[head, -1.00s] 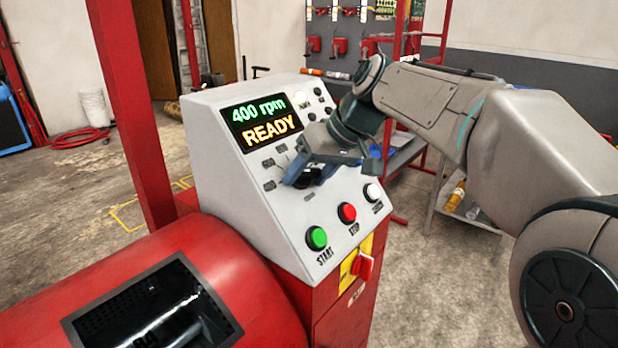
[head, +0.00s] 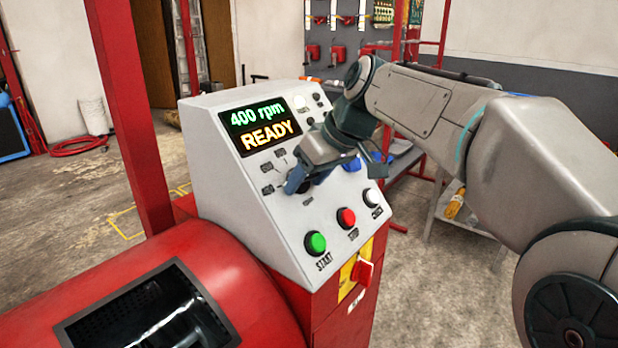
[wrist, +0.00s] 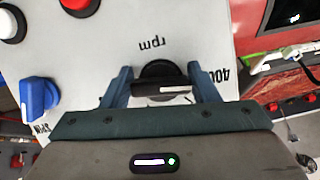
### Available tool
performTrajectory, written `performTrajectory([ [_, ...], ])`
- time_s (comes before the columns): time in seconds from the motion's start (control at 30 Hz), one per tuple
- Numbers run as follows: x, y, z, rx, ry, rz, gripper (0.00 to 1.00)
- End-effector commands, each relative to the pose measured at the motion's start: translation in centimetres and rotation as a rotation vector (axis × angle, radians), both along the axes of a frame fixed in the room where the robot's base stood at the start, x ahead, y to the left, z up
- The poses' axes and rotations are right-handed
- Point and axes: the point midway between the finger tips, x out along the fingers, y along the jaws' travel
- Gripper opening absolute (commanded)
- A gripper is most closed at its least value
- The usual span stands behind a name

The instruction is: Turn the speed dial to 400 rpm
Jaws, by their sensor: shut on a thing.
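The black speed dial (wrist: 160,72) is on the sloped white control panel (wrist: 110,38), near the printed "rpm" and a partly visible "400". My gripper (wrist: 160,82) is shut on the dial, with one blue-grey finger on each side of it. In the head view my gripper (head: 308,178) covers most of the dial. The display (head: 260,125) reads "400 rpm" in green and "READY" in orange.
Below the dial are a green START button (head: 316,243), a red STOP button (head: 346,217) and a white button (head: 371,197). A blue knob (wrist: 38,98) sits beside my gripper. A red switch (head: 362,271) is on the cabinet front. A red drum (head: 200,255) stands at left.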

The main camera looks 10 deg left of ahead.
Motion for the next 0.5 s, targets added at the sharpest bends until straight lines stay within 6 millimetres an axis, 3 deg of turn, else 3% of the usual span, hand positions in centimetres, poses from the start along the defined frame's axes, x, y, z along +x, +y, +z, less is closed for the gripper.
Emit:
performTrajectory([
  [0.03,0.0,-0.05,-0.09,-0.003,0.001,0.001,0.32],
  [0.07,0.0,-0.05,-0.09,-0.003,0.001,0.001,0.6],
  [0.13,0.0,-0.05,-0.09,-0.002,0.001,0.001,0.76],
  [0.5,-0.09,-0.3,0.56,0.0,-0.001,-0.001,0.76],
])
